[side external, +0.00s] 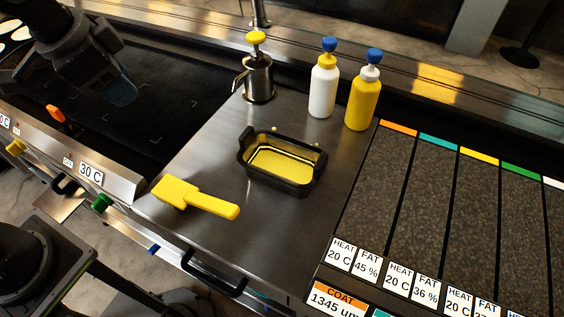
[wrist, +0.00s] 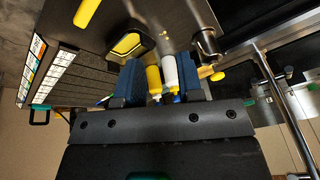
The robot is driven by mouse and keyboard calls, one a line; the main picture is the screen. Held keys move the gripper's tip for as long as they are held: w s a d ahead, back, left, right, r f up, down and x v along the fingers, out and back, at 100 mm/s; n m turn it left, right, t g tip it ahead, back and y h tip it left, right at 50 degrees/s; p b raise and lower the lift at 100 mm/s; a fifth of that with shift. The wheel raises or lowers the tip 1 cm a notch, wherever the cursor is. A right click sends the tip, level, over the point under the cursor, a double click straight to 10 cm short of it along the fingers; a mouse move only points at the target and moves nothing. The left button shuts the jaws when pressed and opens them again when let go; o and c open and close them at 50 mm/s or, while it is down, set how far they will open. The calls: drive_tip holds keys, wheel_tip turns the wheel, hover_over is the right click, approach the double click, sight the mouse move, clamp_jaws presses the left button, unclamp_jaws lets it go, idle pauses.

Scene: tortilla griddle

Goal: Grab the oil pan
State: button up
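The oil pan (side external: 270,181) is a black rectangular tray with raised ends and yellow oil inside. It sits on the steel counter (side external: 215,150) in the middle of the side view. In the wrist view the oil pan (wrist: 118,57) shows at the upper left, partly hidden behind a finger. My gripper (side external: 118,97) is at the upper left of the side view, above the dark griddle and well apart from the pan. In the wrist view my gripper (wrist: 162,78) has its two blue fingers spread wide. Nothing is held between them.
A yellow brush (side external: 195,198) lies in front of the pan. A steel pump dispenser (side external: 258,80) stands behind it. A white bottle (side external: 323,90) and a yellow bottle (side external: 362,101) stand at the back right. Textured strips (side external: 430,180) lie right of the counter.

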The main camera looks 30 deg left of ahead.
drive_tip(key=w+d+f+m+g, duration=0.25)
drive_tip(key=w+d+m, duration=0.35)
drive_tip(key=d, duration=0.3)
drive_tip(key=m, duration=0.6)
hover_over(275, 189)
drive_tip(key=shift+g+y, duration=0.3)
drive_tip(key=shift+g, duration=0.05)
wheel_tip(275, 189, down, 16)
drive_tip(key=shift+f, duration=0.15)
drive_tip(key=shift+a+f, duration=0.1)
drive_tip(key=shift+f, duration=2.7)
drive_tip(key=shift+c, duration=0.5)
clamp_jaws()
drive_tip(key=shift+w+r, duration=0.1)
